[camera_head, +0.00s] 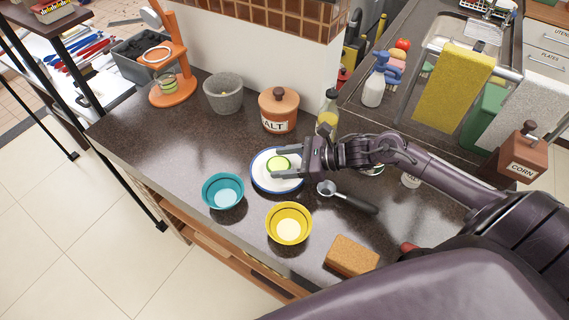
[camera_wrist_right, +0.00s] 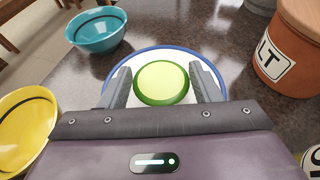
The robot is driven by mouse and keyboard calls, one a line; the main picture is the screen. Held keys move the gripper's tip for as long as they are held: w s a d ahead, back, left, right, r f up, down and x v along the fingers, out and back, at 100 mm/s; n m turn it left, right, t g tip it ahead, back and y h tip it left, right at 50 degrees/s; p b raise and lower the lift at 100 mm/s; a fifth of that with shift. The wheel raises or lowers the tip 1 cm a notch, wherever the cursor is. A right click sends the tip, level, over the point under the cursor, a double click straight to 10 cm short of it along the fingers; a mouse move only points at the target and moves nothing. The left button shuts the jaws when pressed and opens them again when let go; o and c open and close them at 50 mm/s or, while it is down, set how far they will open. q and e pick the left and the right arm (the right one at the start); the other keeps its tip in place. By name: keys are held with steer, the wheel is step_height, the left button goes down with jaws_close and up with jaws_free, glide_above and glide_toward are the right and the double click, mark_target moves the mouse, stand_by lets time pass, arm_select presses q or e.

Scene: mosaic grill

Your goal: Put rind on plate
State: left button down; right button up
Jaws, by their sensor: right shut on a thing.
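The rind (camera_head: 279,164) is a round piece with a pale green face and a darker green edge. It also shows in the right wrist view (camera_wrist_right: 162,80), between the two fingers. My right gripper (camera_head: 280,163) is shut on it, over the plate. The plate (camera_head: 262,182) is white with a blue rim; in the right wrist view its rim (camera_wrist_right: 150,49) shows behind the rind. I cannot tell whether the rind touches the plate. My left gripper is not in view.
A teal bowl (camera_head: 222,191) and a yellow bowl (camera_head: 289,224) stand in front of the plate. A salt jar (camera_head: 279,111) and a stone mortar (camera_head: 223,94) stand behind. A scoop (camera_head: 348,197) lies to the right, and a sponge (camera_head: 351,256) lies near the front edge.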

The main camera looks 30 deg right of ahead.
steer(key=shift+f, duration=1)
steer(key=shift+f, duration=0.15)
steer(key=o, duration=0.8)
steer(key=shift+c, duration=0.2)
steer(key=shift+r, duration=0.3)
steer(key=v, duration=1.2)
steer(key=shift+f, duration=0.1)
